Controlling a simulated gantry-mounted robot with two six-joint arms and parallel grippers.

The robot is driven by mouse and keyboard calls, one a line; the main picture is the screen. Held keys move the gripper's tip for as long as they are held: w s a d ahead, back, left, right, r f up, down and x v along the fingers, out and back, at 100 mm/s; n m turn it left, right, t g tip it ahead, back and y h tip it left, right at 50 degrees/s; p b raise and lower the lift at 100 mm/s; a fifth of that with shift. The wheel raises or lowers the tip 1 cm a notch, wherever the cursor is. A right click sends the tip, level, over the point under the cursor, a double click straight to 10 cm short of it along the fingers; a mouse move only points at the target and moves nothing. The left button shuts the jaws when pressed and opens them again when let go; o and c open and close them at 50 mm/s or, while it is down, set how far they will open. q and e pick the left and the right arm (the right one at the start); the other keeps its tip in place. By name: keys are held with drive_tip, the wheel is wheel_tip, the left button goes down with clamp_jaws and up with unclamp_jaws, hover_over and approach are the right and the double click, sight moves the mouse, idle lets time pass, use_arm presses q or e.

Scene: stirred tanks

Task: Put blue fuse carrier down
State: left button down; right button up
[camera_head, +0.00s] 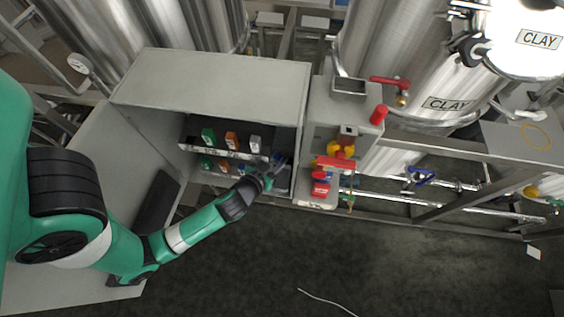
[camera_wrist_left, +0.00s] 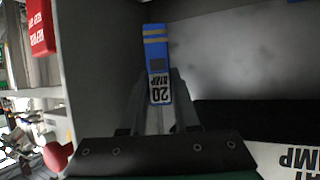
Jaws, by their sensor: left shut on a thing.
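The blue fuse carrier (camera_wrist_left: 157,50) is held between the fingers of my left gripper (camera_wrist_left: 160,105), which is shut on it. It has pale stripes and a white label reading "20 AMP", upside down in the left wrist view. In the head view the blue carrier (camera_head: 278,158) is small at the tip of my left gripper (camera_head: 272,174). It is in the front opening of the grey cabinet (camera_head: 212,78), near its right side wall. Whether the carrier touches anything below it cannot be told. My right gripper is not in view.
Inside the cabinet, green (camera_head: 208,136), orange (camera_head: 231,140) and grey (camera_head: 255,143) carriers stand in a row, with more coloured pieces below. The cabinet's open door is at the left. Red and yellow devices (camera_head: 335,163) stand just right of the cabinet. The floor in front is mostly clear.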

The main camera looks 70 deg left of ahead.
use_arm(q)
wheel_tip(320, 180, down, 4)
drive_tip(key=shift+s+d+f+b, duration=0.15)
drive_tip(key=shift+b, duration=0.8)
wheel_tip(320, 180, down, 4)
drive_tip(key=shift+r+b, duration=0.1)
drive_tip(key=shift+b, duration=0.85)
drive_tip(key=shift+f, duration=0.25)
drive_tip(key=c, duration=0.7)
unclamp_jaws()
drive_tip(key=shift+r, duration=0.1)
drive_tip(key=shift+o, duration=0.2)
